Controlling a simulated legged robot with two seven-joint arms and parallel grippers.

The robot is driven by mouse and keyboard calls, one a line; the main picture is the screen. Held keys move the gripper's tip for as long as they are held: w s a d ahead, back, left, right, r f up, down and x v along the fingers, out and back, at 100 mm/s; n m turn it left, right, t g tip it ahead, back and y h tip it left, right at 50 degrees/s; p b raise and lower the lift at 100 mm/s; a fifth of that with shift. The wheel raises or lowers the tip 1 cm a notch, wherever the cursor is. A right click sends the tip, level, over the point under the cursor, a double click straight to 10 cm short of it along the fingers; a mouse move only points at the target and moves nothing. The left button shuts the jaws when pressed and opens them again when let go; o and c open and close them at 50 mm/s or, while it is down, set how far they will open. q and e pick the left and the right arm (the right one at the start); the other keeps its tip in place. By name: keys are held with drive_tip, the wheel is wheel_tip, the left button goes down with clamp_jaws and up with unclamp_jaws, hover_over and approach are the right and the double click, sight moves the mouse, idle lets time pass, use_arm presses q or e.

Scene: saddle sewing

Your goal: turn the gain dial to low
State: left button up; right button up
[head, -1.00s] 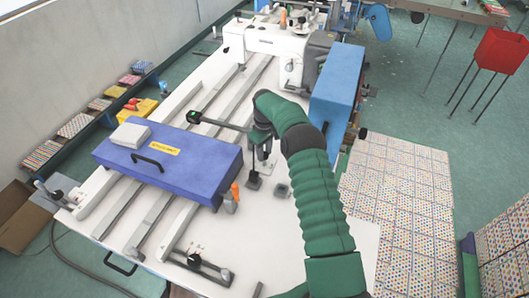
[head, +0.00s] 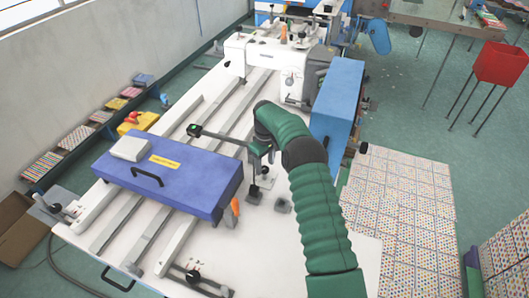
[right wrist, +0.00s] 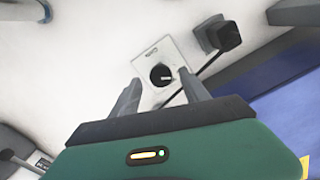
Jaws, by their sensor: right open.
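The gain dial (right wrist: 162,75) is a round black knob with a pale pointer mark. It sits on a small white plate (right wrist: 147,62) with lettering too blurred to read fully. My right gripper (right wrist: 157,80) is open, with one finger on each side of the dial in the right wrist view. I cannot tell whether the fingers touch the dial. In the head view my right gripper (head: 264,172) points down at the white table, and the dial is hidden there. My left gripper is not in view.
A blue-purple case (head: 185,187) lies left of the right gripper. A small grey block (head: 283,206) is close on the right. A tall blue box (head: 338,95) stands behind.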

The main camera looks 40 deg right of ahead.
sight(265, 167)
wheel_tip(265, 167, up, 15)
drive_tip(key=shift+w+r, duration=0.2)
drive_tip(key=shift+d, duration=0.1)
drive_tip(key=s+a+f+t, duration=0.1)
drive_tip(key=s+a, duration=0.1)
drive_tip(key=a, duration=1.6)
drive_tip(key=s+a+f, duration=0.2)
drive_tip(key=s+a, duration=0.1)
drive_tip(key=s, duration=0.4)
drive_tip(key=s+a+f+t, duration=0.1)
drive_tip(key=s+a+f, duration=0.1)
drive_tip(key=s+a, duration=0.2)
drive_tip(key=s+a+f+m, duration=0.1)
drive_tip(key=s+a, duration=0.3)
drive_tip(key=s, duration=0.6)
drive_tip(key=shift+s+f+t, duration=0.15)
drive_tip(key=shift+f+t, duration=0.15)
drive_tip(key=shift+f, duration=0.3)
drive_tip(key=shift+a, duration=0.15)
